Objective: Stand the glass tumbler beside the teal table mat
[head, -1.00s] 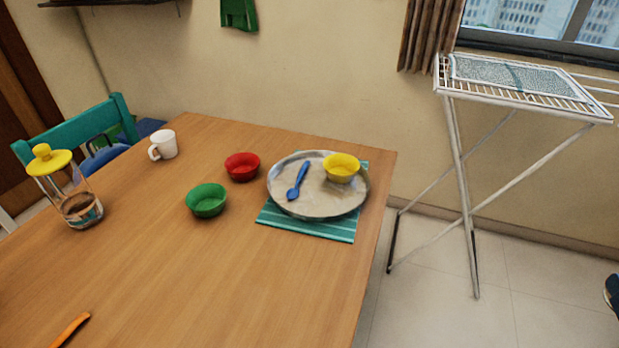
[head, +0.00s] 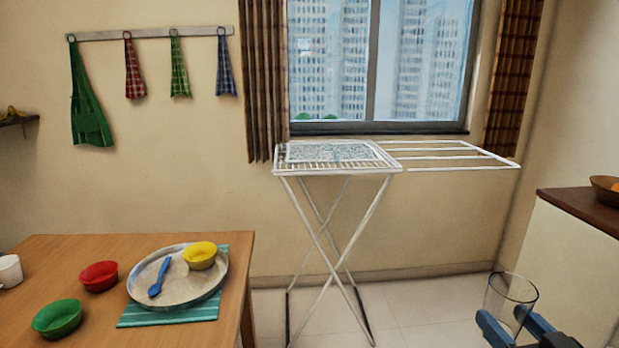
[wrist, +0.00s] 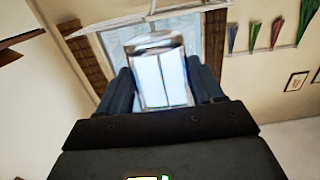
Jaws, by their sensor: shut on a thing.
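The clear glass tumbler (head: 511,296) is at the lower right of the head view, held upright in my gripper (head: 512,326). The wrist view also shows the tumbler (wrist: 160,75) between the two dark fingers of my gripper (wrist: 163,88), which is shut on it. The teal table mat (head: 168,316) lies on the wooden table at the lower left of the head view, well left of my gripper. A round metal tray (head: 190,291) sits partly over the mat, so much of the mat is hidden.
On the tray are a blue spoon (head: 160,277) and a yellow bowl (head: 200,255). Red (head: 99,276) and green (head: 57,318) bowls and a white mug (head: 10,271) stand left on the table (head: 110,248). A drying rack (head: 335,172) stands between table and gripper.

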